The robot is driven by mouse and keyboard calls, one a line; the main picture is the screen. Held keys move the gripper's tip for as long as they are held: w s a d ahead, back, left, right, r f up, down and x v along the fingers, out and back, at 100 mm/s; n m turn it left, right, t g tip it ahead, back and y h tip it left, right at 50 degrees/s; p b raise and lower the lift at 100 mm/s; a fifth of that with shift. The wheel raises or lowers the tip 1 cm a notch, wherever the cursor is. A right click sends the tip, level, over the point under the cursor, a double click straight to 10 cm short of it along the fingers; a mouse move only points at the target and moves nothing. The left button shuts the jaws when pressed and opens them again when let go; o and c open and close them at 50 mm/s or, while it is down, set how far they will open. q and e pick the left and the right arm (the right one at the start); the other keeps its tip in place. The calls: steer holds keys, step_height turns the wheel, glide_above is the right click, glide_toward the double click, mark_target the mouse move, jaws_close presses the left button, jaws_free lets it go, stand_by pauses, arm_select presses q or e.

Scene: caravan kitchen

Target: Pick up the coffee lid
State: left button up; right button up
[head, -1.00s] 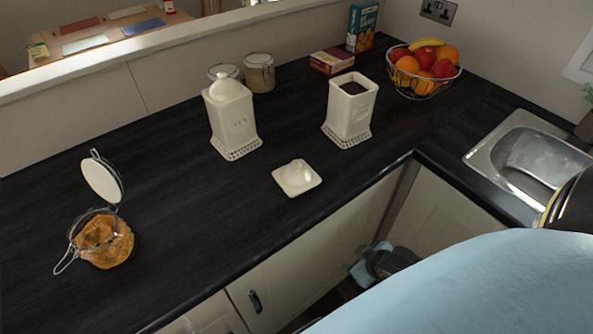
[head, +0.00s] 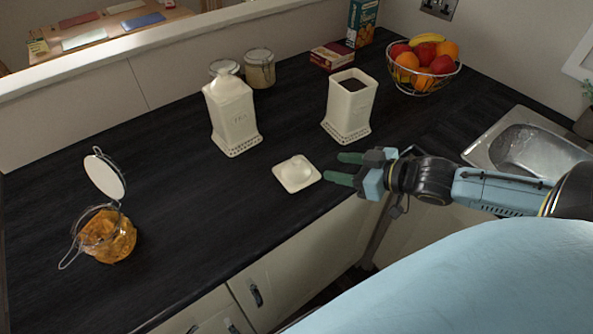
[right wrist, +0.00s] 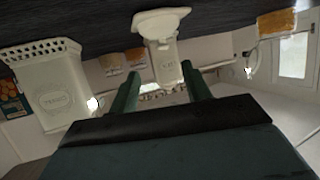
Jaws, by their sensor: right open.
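The cream square lid (head: 297,174) with a rounded knob lies flat on the dark counter in front of the open cream canister (head: 350,106), which holds dark contents. In the right wrist view, turned upside down, the lid (right wrist: 160,20) is at top middle, beyond my fingers, and the open canister (right wrist: 52,88) is at the left. My right gripper (head: 345,168) is open and empty, just right of the lid, its green fingers pointing at it with a small gap. Its two fingers also show in the right wrist view (right wrist: 160,85). My left gripper is not in view.
A lidded cream canister (head: 232,118) stands behind and left of the lid. An open clip-top jar with orange contents (head: 108,238) is at far left. A fruit bowl (head: 424,75) and sink (head: 525,145) are at the right. The counter left of the lid is clear.

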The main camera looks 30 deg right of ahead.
mark_target(300, 160)
steer(key=b+x, duration=0.1)
steer(key=x, duration=0.5)
steer(key=shift+w+a+f+b, duration=0.1)
steer(key=shift+w+f+b, duration=0.05)
steer(key=shift+w+b, duration=0.15)
steer(key=shift+a+x, duration=0.15)
steer(key=shift+x, duration=1.35)
steer(key=shift+a+x, duration=0.1)
steer(key=shift+x, duration=1.4)
steer(key=shift+s, duration=0.1)
steer(key=shift+c, duration=0.5)
jaws_close()
